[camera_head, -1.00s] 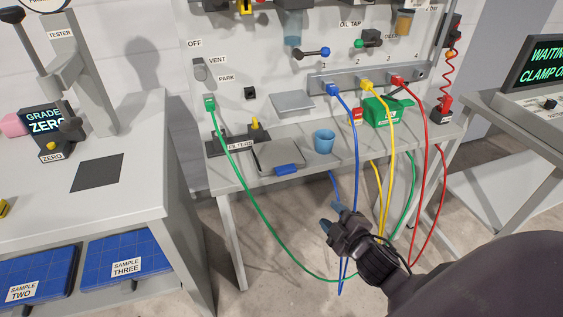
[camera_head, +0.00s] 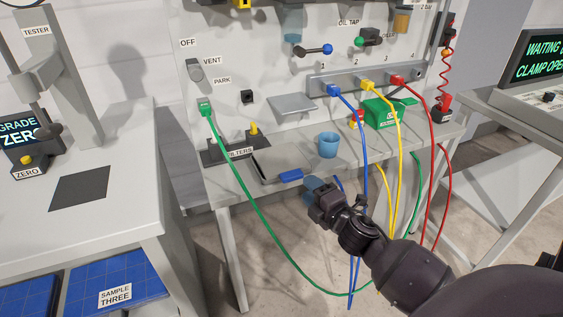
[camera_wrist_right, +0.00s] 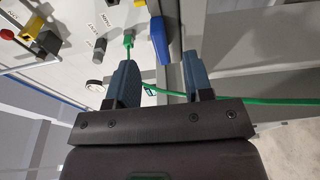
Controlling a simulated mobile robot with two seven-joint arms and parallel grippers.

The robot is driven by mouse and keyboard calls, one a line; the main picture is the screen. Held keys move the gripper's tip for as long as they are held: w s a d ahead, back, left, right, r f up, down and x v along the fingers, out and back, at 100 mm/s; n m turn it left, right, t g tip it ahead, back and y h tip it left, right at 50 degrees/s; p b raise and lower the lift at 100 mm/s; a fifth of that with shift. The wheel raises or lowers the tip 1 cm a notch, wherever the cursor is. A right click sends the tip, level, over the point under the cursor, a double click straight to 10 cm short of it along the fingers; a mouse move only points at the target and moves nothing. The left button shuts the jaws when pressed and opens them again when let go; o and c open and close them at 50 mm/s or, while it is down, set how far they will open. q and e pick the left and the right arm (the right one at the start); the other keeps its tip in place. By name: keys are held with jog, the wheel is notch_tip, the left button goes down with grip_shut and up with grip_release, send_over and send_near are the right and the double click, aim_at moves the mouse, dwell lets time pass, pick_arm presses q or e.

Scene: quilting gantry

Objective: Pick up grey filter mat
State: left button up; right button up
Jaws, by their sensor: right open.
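I cannot surely pick out the grey filter mat. A dark grey flat square (camera_head: 79,188) lies on the left table; I cannot tell whether it is that mat. A dark holder labelled FILTERS (camera_head: 228,154) stands on the middle bench, with a yellow-topped piece (camera_head: 253,129) at its back. In front of it is a flat grey tray or lid with a blue handle (camera_head: 290,176). My right gripper (camera_head: 315,188) is open and empty, just in front of the bench edge below the handle. In the wrist view its fingers (camera_wrist_right: 160,82) are apart, with the blue handle (camera_wrist_right: 158,40) beyond them.
A blue cup (camera_head: 327,145) and a green box (camera_head: 381,113) stand on the bench. Blue (camera_head: 364,160), yellow (camera_head: 398,150), red and green hoses hang over the front edge near my right arm. The green hose (camera_wrist_right: 240,99) passes beyond the fingers in the wrist view.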

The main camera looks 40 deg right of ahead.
aim_at(298, 178)
jog(key=shift+w+d+b, duration=0.1)
jog(key=shift+w+b, duration=0.3)
jog(key=shift+w, duration=2.2)
grip_shut()
